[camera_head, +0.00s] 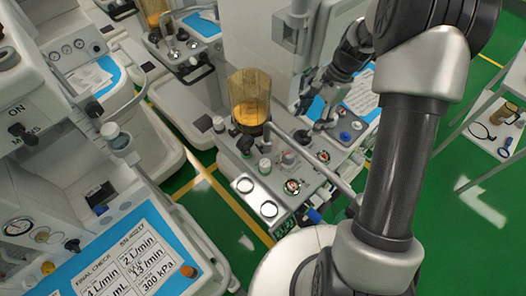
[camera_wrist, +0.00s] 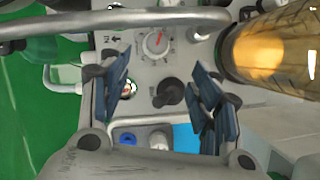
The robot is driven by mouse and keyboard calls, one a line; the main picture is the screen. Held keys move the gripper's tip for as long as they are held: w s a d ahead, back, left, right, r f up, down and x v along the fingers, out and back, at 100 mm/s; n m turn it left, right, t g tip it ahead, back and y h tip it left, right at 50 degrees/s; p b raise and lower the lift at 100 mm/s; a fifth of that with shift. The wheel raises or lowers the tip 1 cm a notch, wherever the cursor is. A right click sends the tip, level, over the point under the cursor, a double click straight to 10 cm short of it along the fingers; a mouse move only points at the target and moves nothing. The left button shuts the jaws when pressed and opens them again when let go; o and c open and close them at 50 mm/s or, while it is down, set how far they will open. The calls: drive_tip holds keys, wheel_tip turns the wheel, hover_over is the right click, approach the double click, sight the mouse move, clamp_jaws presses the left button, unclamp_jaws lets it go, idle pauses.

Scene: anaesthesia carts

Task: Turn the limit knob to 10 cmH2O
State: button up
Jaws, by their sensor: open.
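In the wrist view, a pale round knob with a red mark (camera_wrist: 157,43) sits on a white dial with a scale, taken here as the limit knob. Its numbers are too small to read. My gripper (camera_wrist: 163,97) is open, with its dark blue fingers apart at left and right. A black knob (camera_wrist: 168,93) shows in the gap between them, and the pale knob is above that gap in the picture. Nothing is held. In the head view my gripper (camera_head: 314,98) is over the middle cart, beside the amber canister; its fingertips are hard to make out.
The amber canister (camera_wrist: 270,52) stands close to the right finger. A metal rail (camera_wrist: 150,17) crosses beyond the pale knob. A blue knob (camera_wrist: 128,138) and a white knob (camera_wrist: 158,140) are near the lower panel. Other carts stand left; green floor shows between them.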

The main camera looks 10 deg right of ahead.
sight(290, 153)
drive_tip(key=b+x, duration=0.1)
drive_tip(key=x, duration=0.4)
drive_tip(key=b+x, duration=0.1)
drive_tip(key=x, duration=0.5)
drive_tip(key=b+x, duration=0.2)
drive_tip(key=x, duration=0.4)
drive_tip(key=shift+d+f, duration=0.15)
drive_tip(key=shift+d, duration=0.2)
drive_tip(key=shift+c, duration=0.6)
drive_tip(key=c, duration=1)
